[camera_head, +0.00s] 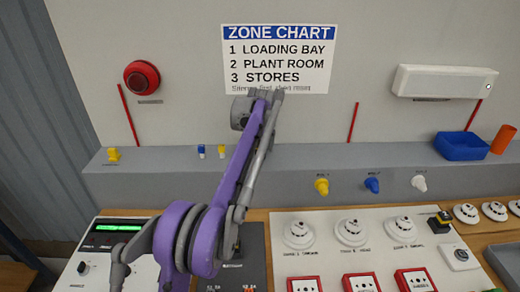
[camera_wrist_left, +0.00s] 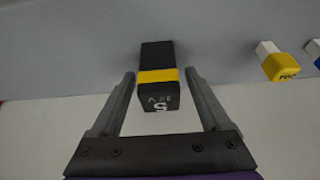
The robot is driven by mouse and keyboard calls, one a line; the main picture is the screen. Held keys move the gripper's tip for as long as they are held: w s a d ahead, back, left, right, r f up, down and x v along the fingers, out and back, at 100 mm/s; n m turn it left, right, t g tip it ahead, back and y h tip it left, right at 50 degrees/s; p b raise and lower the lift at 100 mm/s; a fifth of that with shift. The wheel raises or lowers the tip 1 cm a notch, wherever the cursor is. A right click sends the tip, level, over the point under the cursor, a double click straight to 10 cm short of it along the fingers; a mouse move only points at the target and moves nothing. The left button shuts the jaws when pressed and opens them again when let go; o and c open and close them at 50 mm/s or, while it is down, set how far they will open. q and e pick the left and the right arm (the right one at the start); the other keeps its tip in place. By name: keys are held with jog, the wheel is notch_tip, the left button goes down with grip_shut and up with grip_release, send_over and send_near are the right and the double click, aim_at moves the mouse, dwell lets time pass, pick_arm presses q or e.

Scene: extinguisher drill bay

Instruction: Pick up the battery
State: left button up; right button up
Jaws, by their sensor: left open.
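The battery (camera_wrist_left: 158,97) is a black block with a yellow band and pale lettering on its near end. In the left wrist view it lies between the two fingers of my left gripper (camera_wrist_left: 161,74), with a gap on each side. The gripper is open and holds nothing. How deep the block sits between the fingers I cannot tell. In the head view my left arm crosses the middle, and neither the gripper's fingertips nor this block can be made out. My right gripper is not in view.
Yellow-and-white (camera_head: 222,151) and blue-and-white (camera_head: 201,151) blocks stand on the grey ledge (camera_head: 150,175). A blue bin (camera_head: 462,146) and an orange cup (camera_head: 503,139) are at the right. A white panel with round detectors (camera_head: 353,232) and a black-and-yellow block (camera_head: 440,222) are below.

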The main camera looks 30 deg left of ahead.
pick_arm(q)
grip_shut()
jog(key=shift+r, duration=0.15)
dwell(0.4)
